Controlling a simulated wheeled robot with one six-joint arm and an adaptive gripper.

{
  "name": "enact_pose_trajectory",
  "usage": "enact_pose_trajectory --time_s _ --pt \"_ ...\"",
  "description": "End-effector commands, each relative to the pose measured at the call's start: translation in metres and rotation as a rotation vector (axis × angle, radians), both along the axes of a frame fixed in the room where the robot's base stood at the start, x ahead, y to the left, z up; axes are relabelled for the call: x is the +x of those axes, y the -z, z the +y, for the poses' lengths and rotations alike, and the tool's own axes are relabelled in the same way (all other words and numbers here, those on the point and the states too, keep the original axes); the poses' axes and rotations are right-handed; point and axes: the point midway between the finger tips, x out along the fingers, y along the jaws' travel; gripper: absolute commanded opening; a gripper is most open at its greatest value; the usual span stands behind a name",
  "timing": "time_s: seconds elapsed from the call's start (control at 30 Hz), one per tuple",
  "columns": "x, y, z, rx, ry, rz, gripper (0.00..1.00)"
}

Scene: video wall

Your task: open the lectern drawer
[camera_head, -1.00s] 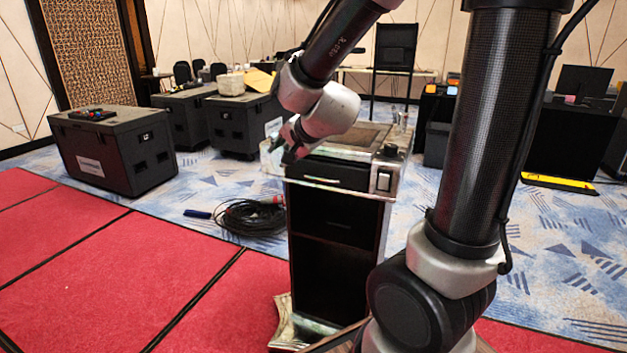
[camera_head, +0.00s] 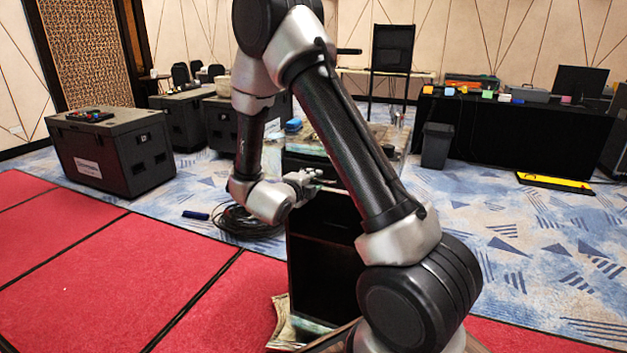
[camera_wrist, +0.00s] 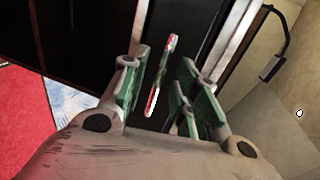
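The lectern (camera_head: 325,262) stands ahead of me, with a dark open front below and its drawer near the top. My arm hides much of the drawer front in the head view. In the wrist view the drawer front (camera_wrist: 195,30) is dark and carries a thin shiny bar handle (camera_wrist: 161,75). My gripper (camera_wrist: 163,65) is open, with green-padded fingers on either side of the handle. A gap shows between the handle and the pads. In the head view my gripper (camera_head: 316,183) is at the drawer's height in front of the lectern.
A coiled black cable (camera_head: 240,222) lies on the floor left of the lectern. Black cases (camera_head: 110,155) stand at the back left. A bin (camera_head: 436,146) and a black-draped table (camera_head: 480,130) are at the right. Red carpet in front is clear.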

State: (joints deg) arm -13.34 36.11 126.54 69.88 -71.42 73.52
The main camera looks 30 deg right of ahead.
Motion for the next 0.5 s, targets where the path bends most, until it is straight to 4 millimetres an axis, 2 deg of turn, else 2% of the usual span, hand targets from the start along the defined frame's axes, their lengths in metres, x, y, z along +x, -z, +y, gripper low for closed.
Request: enact_pose_trajectory --time_s 0.13,0.43,0.47,0.5 --pt "0.0091 0.0028 -0.0119 0.0 0.0 0.0 0.3" --pt "0.0119 0.0036 -0.0148 0.0 -0.001 0.0 0.3" --pt "0.0118 0.0036 -0.0147 0.0 -0.001 0.0 0.28" --pt "0.0118 0.0036 -0.0147 0.0 -0.001 0.0 0.21"
